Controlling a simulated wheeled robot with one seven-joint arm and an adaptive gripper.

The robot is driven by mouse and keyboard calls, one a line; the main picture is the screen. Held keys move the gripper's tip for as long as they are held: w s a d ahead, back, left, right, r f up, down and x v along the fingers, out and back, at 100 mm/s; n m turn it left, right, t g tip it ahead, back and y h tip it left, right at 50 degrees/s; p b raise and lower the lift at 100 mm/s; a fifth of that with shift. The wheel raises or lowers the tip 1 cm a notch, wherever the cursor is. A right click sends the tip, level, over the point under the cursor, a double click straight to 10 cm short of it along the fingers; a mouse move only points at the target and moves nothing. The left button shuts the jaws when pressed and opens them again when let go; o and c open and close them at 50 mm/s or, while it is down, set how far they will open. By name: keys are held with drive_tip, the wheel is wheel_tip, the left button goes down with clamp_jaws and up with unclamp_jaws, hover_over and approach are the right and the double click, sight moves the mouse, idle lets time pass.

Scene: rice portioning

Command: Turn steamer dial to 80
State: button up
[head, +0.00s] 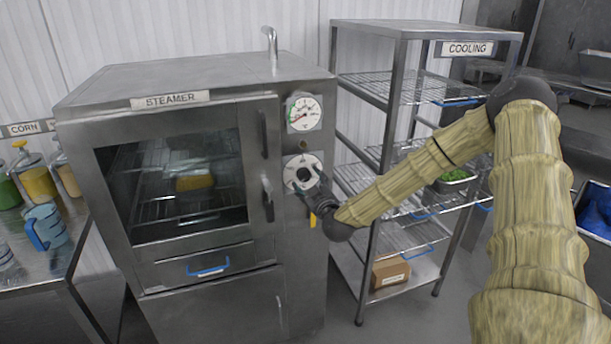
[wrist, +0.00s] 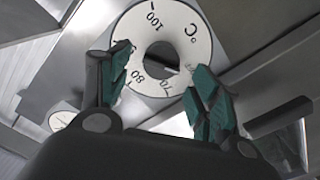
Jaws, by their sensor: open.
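The steamer (head: 200,75) stands at left with its glass door closed. Its white temperature dial (head: 291,166) is on the right front panel. In the wrist view the dial (wrist: 182,20) fills the upper middle, marked °C, with 100, 80 and 70 readable. Its grey centre shows a short dark mark toward the 70 side. My gripper (wrist: 161,60) is open, its green-padded fingers on either side of the dial's centre, overlapping the face. Whether they touch the knob I cannot tell. In the head view my gripper (head: 312,190) is at the dial, partly covering it.
A round gauge (head: 303,113) sits above the dial. The door handle (head: 266,190) is just left of it. The cooling rack (head: 360,90) stands close at right, behind my arm. A counter with containers and a blue-handled jug (head: 46,226) is at far left.

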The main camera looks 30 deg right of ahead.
sight(306, 177)
drive_tip(key=shift+p+x, duration=0.45)
drive_tip(key=shift+x, duration=1.45)
drive_tip(key=c, duration=1)
